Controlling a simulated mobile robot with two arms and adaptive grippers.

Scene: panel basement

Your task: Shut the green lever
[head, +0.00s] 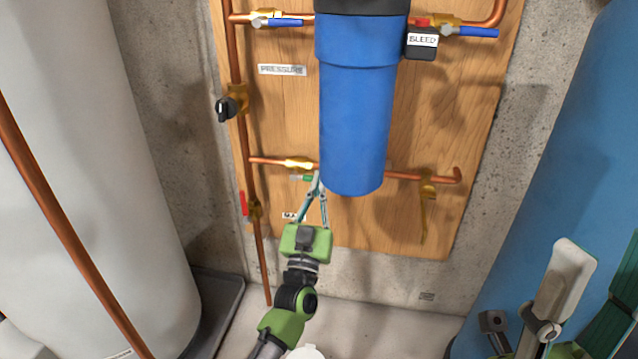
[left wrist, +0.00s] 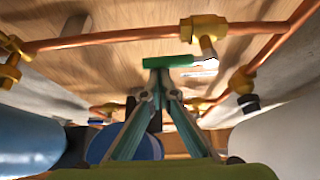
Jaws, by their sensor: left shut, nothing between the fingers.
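The green lever (head: 307,178) sits on a brass valve (head: 298,164) in the lower copper pipe, left of the blue filter housing. Its green grip lies about parallel to the pipe. In the left wrist view the green lever (left wrist: 166,62) crosses the picture just beyond my fingertips, with the valve (left wrist: 203,28) behind its right end. My left gripper (head: 317,180) is shut and empty. Its fingertips (left wrist: 160,72) are at the green grip and look close to or touching it; contact is unclear.
The blue filter housing (head: 355,110) hangs just right of my fingers. A red lever (head: 244,203), a black-handled valve (head: 230,106) and blue levers (head: 285,22) are nearby. A white tank (head: 90,150) stands left, a blue tank (head: 560,200) right. Open floor lies below the board.

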